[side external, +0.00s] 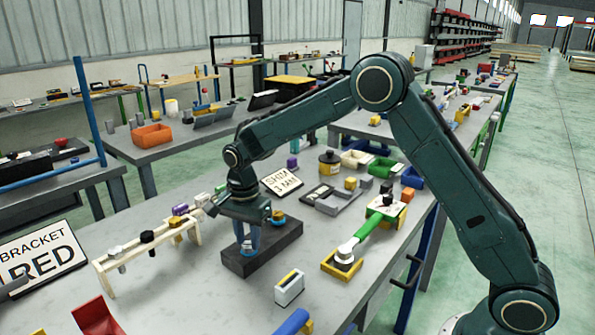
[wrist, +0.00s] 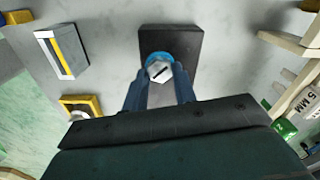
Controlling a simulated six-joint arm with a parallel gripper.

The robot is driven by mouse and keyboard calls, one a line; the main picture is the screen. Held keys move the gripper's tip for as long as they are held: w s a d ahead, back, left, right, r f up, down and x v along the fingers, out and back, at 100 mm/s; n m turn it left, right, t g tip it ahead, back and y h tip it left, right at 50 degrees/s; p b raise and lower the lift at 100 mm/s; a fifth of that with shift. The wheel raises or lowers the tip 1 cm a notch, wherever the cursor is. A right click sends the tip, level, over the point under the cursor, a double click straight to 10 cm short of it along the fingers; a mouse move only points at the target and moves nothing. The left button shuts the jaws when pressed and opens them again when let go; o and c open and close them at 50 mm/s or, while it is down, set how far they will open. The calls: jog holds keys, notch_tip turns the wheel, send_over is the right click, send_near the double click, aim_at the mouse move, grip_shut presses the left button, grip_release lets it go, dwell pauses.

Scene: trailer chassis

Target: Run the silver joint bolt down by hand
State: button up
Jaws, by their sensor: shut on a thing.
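The silver joint bolt (wrist: 158,71) shows a hex head with a dark slot or mark in the wrist view, with a blue ring round it. It stands upright at a dark block (wrist: 185,42); the block (side external: 262,254) also shows on the bench in the side view. My gripper (side external: 248,247) points down at the block's near left part, with its blue fingers low. In the wrist view the fingers of my gripper (wrist: 158,84) are shut on the bolt head from both sides. How deep the bolt sits is hidden.
A wooden rack (side external: 150,250) with several tools stands left of the block. A white and yellow box (side external: 289,288) is in front. A SHIM card (side external: 281,182) lies behind.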

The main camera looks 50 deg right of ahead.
aim_at(248, 244)
jog(key=shift+w+r+m, duration=0.15)
jog(key=shift+r+m, duration=0.1)
jog(key=shift+m, duration=1.05)
jog(key=o, duration=1)
jog(key=shift+c, duration=0.2)
jog(key=shift+o, duration=0.2)
jog(key=shift+f, duration=0.1)
notch_tip(248, 244, up, 14)
